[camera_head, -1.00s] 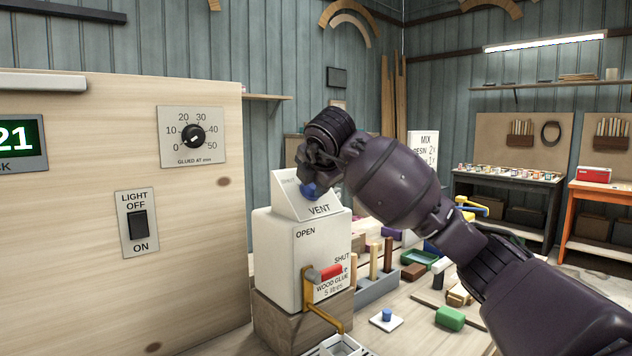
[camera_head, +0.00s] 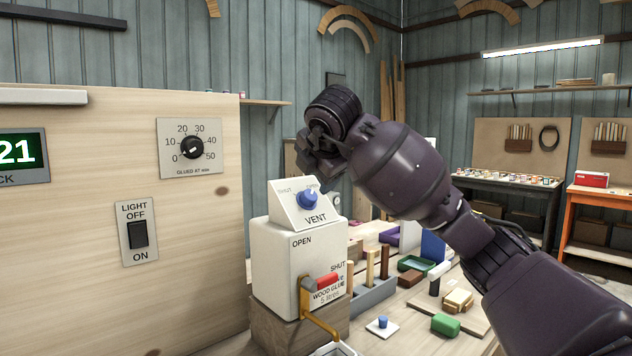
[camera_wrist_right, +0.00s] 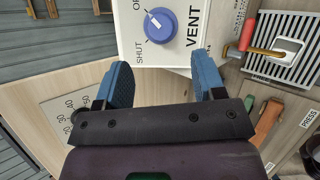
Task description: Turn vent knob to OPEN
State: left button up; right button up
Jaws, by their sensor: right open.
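The blue vent knob (camera_head: 307,200) sits on the sloped white VENT panel (camera_head: 290,214) on top of the glue container (camera_head: 280,265). Its white mark points up and right toward the OPEN label in the head view. In the right wrist view, the knob (camera_wrist_right: 161,25) has its mark pointing up-left, toward the partly cut-off OPEN label and away from SHUT. My right gripper (camera_wrist_right: 162,78) is open and empty, with its blue fingers apart and clear of the knob. In the head view it is above the panel, its fingertips mostly hidden. My left gripper is not in view.
A red-handled tap lever (camera_head: 327,281) is on the container's front. A wooden panel with a timer dial (camera_head: 192,147) and a light switch (camera_head: 137,234) stands at left.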

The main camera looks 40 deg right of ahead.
jog(key=v, duration=0.3)
dwell(0.4)
dwell(0.3)
